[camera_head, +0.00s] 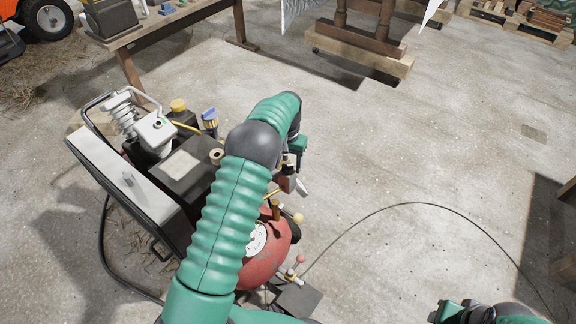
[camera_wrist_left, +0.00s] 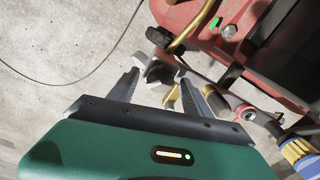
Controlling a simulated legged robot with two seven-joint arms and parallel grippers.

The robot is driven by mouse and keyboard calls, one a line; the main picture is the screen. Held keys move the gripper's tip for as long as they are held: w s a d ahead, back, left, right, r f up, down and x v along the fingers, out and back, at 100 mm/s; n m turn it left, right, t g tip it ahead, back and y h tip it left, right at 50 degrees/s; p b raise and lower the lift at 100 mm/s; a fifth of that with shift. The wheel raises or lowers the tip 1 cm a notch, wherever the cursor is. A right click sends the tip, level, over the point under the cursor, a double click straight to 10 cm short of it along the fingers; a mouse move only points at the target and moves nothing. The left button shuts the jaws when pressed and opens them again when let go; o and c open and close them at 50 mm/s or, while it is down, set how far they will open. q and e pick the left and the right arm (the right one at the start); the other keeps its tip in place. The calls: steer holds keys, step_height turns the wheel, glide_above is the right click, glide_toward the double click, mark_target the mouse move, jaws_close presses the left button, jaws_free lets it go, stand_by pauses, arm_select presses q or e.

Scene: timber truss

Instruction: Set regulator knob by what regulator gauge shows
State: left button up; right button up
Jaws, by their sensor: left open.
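The compressor's red tank (camera_head: 268,262) stands on the floor, partly behind my left arm. A white round dial (camera_head: 257,240) shows beside the arm, partly covered; its reading is too small to tell, and I cannot tell if it is the regulator gauge. My left gripper (camera_head: 298,184) is over the tank's far right side, pointing down. In the left wrist view it is open (camera_wrist_left: 159,77), with a grey lobed part (camera_wrist_left: 157,70), perhaps the regulator knob, near its fingertips. I cannot tell if they touch. A brass fitting (camera_wrist_left: 172,96) is near the right finger. My right arm shows only at the bottom right edge.
The compressor's engine and black box (camera_head: 187,168) are left of my arm. A blue-topped brush-like item (camera_head: 210,118) stands on it. A thin hose (camera_head: 400,205) curves across the floor to the right. A wooden table (camera_head: 165,28) stands behind. Floor at right is mostly clear.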

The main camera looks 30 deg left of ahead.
arm_select(q)
jaws_close()
steer(key=shift+r+n+p, duration=0.25)
steer(key=shift+n+p, duration=0.25)
steer(key=shift+p, duration=0.55)
steer(key=n+p, duration=0.3)
steer(key=p, duration=0.1)
steer(key=shift+a+n+p, duration=0.1)
steer(key=shift+n+p, duration=0.3)
steer(key=shift+f+n+p, duration=0.1)
steer(key=shift+n+p, duration=0.7)
steer(key=shift+n, duration=0.4)
steer(key=shift+f+n+p, duration=0.1)
steer(key=shift+n+p, duration=0.4)
steer(key=shift+n, duration=0.6)
jaws_free()
